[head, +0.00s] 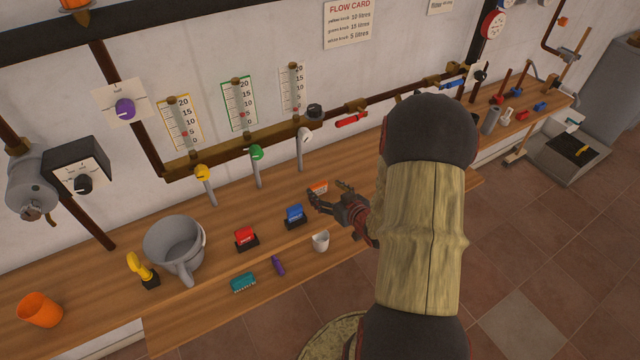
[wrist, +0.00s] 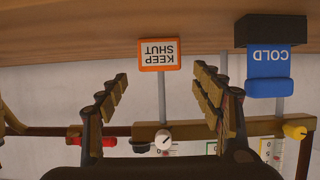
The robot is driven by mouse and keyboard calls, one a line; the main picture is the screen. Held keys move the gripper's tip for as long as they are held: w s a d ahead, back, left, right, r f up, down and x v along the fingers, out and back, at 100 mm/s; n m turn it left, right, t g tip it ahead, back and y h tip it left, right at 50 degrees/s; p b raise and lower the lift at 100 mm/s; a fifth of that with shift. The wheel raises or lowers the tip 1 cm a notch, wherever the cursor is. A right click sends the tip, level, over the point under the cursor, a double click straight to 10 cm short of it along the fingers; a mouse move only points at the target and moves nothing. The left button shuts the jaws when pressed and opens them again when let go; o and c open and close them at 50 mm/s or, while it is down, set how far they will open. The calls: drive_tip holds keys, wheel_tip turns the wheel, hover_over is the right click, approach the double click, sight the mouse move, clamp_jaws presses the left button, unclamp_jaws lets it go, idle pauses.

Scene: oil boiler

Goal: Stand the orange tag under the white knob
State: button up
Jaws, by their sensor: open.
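The orange tag (head: 319,187), an orange-framed plate lettered KEEP SHUT, stands upright on the bench below the white knob (head: 305,135). In the wrist view, which is upside down, the tag (wrist: 158,54) lines up with the pipe of the white knob (wrist: 163,139). My gripper (head: 327,190) is open and empty at the tag. In the wrist view my gripper's fingers (wrist: 160,78) point toward the bench, one on each side of the tag, with clear gaps to it. The tag's lower edge meets the bench; exact contact is hard to tell.
A blue COLD block (wrist: 270,65) in a black stand is close beside the tag; it also shows in the head view (head: 294,214). A red block (head: 246,238), a white cup (head: 320,241) and a purple marker (head: 278,266) are nearby. Green (head: 257,152) and yellow (head: 203,172) knobs are leftward.

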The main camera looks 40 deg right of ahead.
drive_tip(key=p+v, duration=0.1)
drive_tip(key=v, duration=0.5)
drive_tip(key=w+a+r+n+g+h, duration=0.15)
drive_tip(key=a+r, duration=0.25)
drive_tip(key=r, duration=0.4)
drive_tip(key=w+a+r+g, duration=0.3)
drive_tip(key=r, duration=0.5)
drive_tip(key=s+a+r+g+y, duration=0.1)
drive_tip(key=s+a+r, duration=0.2)
drive_tip(key=s+a, duration=0.2)
drive_tip(key=s+a+r+g+y, duration=0.1)
drive_tip(key=s+a+r+y, duration=0.1)
drive_tip(key=s+a, duration=0.3)
drive_tip(key=s+a+r+n+g+y, duration=0.1)
drive_tip(key=s+a+r, duration=0.2)
drive_tip(key=a, duration=0.8)
drive_tip(key=shift+s+a+r, duration=0.3)
drive_tip(key=shift+s+a, duration=0.1)
drive_tip(key=shift+s, duration=0.7)
drive_tip(key=shift+d+y, duration=0.1)
drive_tip(key=shift+y, duration=0.15)
